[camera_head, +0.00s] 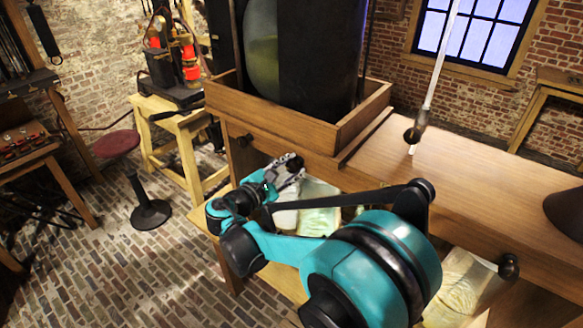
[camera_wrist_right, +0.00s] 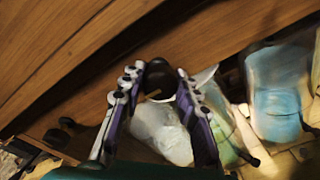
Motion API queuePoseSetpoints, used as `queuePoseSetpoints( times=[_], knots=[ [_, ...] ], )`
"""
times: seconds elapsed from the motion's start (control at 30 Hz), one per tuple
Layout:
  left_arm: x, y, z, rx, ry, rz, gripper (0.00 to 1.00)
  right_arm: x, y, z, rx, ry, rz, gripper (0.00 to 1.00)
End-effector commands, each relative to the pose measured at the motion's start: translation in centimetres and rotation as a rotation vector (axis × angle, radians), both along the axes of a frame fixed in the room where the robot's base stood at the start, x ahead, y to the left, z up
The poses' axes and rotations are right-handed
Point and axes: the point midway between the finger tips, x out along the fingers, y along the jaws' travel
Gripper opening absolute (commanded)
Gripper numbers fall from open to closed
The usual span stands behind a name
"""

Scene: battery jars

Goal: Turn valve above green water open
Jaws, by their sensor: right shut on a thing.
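My right gripper (camera_head: 288,170) is in front of the wooden bench's front face, at the end of my teal arm. In the right wrist view its two fingers (camera_wrist_right: 158,115) stand on either side of a dark round knob (camera_wrist_right: 160,76), which looks like the valve, and are shut on it. How far the valve is turned cannot be told. Below it are a whitish jar (camera_wrist_right: 163,135) and a jar with pale green contents (camera_wrist_right: 222,135). Pale green also shows under the bench in the head view (camera_head: 318,193). My left gripper is not in view.
A large glass vessel (camera_head: 262,50) with yellow-green contents stands in a wooden tray (camera_head: 280,128) on the bench. A jar with blue contents (camera_wrist_right: 276,112) is at right in the wrist view.

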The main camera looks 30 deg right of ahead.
Motion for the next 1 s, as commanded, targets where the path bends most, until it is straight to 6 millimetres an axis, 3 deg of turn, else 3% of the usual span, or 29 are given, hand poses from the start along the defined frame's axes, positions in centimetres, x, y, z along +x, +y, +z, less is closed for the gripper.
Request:
queuePoseSetpoints(
  times=[0.2, 0.23, 0.27, 0.67, 1.0],
  knots=[
    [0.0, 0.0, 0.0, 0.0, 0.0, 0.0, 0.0, -0.1, 0.0, -0.1, 0.004, 0.001, -0.001, 0.02],
    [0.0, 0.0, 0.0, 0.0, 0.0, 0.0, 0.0, -0.1, 0.0, -0.1, 0.004, 0.001, -0.001, 0.39],
    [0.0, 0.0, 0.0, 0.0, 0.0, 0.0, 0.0, -0.1, 0.0, -0.1, 0.004, 0.001, -0.001, 0.41],
    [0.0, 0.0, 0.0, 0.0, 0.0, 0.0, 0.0, -0.4, 0.9, 0.1, 0.001, -0.001, 0.001, 0.41],
    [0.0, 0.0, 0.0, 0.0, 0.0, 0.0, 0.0, -3.0, 7.4, 0.8, 0.002, 0.0, 0.004, 0.41]
  ],
)
